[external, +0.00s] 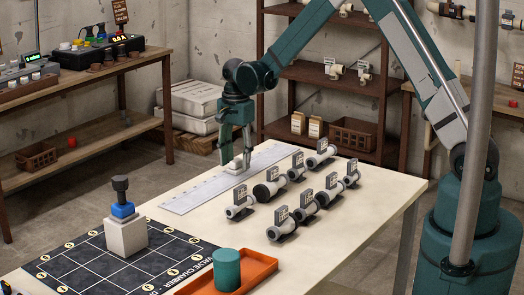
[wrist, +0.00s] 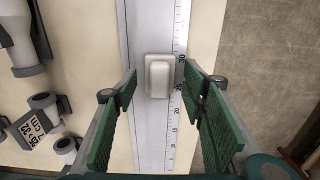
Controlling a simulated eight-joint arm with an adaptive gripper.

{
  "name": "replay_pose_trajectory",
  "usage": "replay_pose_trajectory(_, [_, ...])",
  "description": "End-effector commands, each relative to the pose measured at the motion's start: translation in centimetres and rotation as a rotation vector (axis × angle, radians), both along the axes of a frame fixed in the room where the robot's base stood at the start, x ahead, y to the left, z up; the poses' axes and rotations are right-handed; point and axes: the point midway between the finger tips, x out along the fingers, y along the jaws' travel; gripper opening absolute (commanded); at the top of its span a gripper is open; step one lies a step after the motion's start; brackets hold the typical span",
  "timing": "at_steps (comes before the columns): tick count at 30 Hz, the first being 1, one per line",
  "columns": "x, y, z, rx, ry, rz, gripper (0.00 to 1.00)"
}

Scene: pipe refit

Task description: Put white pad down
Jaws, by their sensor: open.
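The white pad (wrist: 159,77) is a small rounded block lying on the ruler strip (wrist: 148,133), close to the 25–30 marks in the wrist view. In the external view the pad (external: 233,166) shows just below my fingertips, partly hidden by them. My gripper (external: 236,150) points down over the strip. In the wrist view my gripper (wrist: 163,88) is open, with green finger pads on both sides of the pad and clear gaps between. I cannot tell its exact height above the table.
Several labelled pipe pieces (external: 300,190) stand to the right of the strip. A dark grid mat (external: 80,262) holds a white block (external: 126,236) with a blue and black top. An orange tray (external: 255,277) with a green cylinder (external: 227,269) sits at the front. The table behind the strip is bare.

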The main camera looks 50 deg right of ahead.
Motion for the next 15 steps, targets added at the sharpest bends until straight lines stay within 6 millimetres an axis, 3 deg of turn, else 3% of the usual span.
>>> replay_pose_trajectory(15, [0.0, 0.0, 7.8, 0.000, 0.000, 0.000, 0.42])
